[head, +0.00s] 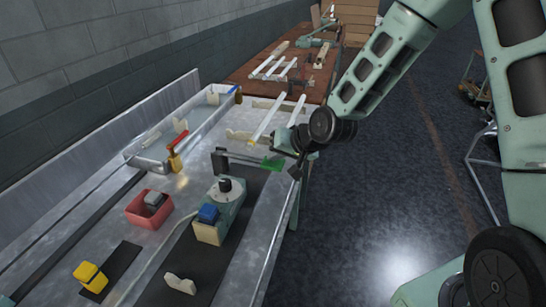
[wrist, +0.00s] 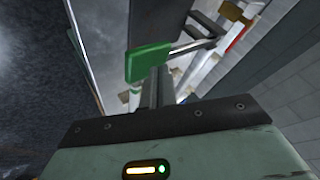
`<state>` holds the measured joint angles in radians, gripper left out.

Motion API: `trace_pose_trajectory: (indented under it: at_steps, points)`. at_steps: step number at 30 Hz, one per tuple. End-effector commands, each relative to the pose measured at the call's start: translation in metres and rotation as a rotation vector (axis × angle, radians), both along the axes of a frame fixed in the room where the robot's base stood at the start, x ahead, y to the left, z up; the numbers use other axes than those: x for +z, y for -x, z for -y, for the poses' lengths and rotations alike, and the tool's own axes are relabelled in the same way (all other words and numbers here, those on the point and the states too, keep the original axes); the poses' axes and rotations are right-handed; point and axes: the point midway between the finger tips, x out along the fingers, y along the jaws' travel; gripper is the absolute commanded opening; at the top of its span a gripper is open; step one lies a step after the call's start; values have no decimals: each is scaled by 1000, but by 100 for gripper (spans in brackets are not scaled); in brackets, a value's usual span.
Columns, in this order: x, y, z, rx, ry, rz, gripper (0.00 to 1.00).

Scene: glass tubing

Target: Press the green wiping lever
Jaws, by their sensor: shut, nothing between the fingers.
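The green wiping lever (head: 271,164) shows as a flat green pad at the right end of a grey bar, near the right edge of the metal table. In the wrist view the green pad (wrist: 148,63) is just beyond my fingertips, and its bar runs off to the upper right. My gripper (wrist: 157,76) is shut and empty, with its fingers pointing at the pad's lower edge. I cannot tell whether they touch it. In the head view my gripper (head: 295,169) is at the right of the pad, partly hidden by my wrist.
Glass tubes (head: 267,118) lie behind the lever. A grey trough (head: 150,163) with a red-handled tool (head: 177,140) stands at the left. Open floor lies to the right.

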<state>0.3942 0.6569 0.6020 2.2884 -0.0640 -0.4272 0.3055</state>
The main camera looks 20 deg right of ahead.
Motion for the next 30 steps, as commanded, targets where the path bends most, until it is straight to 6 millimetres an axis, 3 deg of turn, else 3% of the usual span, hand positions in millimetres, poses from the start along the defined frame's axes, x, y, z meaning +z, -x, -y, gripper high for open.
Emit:
trace_pose_trajectory:
  at_steps: [6, 20, 30]
  points:
    - [15, 0, 0, -1, 0, 1, 0]
    - [18, 0, 0, -1, 0, 1, 0]
    - [50, 0, 0, -1, 0, 1, 0]
